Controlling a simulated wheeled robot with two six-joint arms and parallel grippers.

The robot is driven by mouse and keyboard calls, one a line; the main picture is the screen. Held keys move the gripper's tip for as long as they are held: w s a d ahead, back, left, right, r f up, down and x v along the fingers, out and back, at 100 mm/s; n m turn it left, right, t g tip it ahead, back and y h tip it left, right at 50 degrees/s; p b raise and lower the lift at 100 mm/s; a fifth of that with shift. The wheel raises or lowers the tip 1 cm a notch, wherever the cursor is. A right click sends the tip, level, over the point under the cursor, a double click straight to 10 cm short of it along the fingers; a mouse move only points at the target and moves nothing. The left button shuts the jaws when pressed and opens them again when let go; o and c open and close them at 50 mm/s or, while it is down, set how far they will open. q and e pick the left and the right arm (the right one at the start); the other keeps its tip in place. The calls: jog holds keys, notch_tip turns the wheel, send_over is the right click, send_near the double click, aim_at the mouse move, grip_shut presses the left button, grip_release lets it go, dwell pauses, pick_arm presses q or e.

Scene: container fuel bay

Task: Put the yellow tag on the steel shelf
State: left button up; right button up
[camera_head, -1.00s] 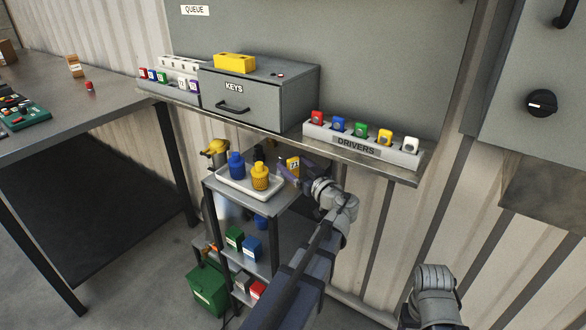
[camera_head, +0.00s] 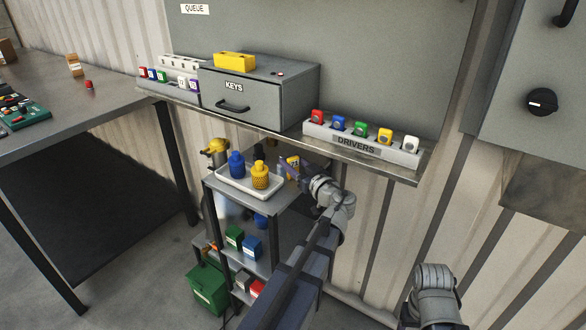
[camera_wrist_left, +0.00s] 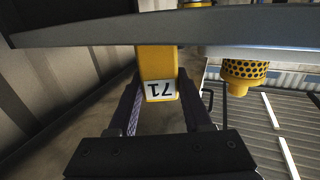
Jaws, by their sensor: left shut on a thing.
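The yellow tag (camera_head: 292,162) carries a white number label. My left gripper (camera_head: 288,170) is shut on it, just above the small rack and below the front edge of the grey steel shelf (camera_head: 288,135) on the wall. In the left wrist view the tag (camera_wrist_left: 159,72) stands between the two dark fingers (camera_wrist_left: 160,112), label toward the camera. The shelf edge (camera_wrist_left: 200,22) crosses the top there and hides the tag's far end. Of my right arm only a wrist part shows at the lower right; its jaws are not in view.
The shelf bears a grey KEYS box (camera_head: 270,95) with a yellow block (camera_head: 235,62) on top, and a DRIVERS rack (camera_head: 355,142) with several coloured pieces. Bare shelf shows between them. Below, a white tray (camera_head: 240,187) holds a blue bottle (camera_head: 237,165) and a yellow one (camera_head: 260,177).

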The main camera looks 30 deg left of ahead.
aim_at(293, 157)
pick_arm(q)
grip_shut()
jog(key=shift+r+p, duration=0.85)
notch_tip(293, 157, up, 2)
jog(key=shift+r+p, duration=0.15)
jog(key=shift+p, duration=1)
jog(key=v, duration=1.8)
jog(key=shift+f, duration=0.25)
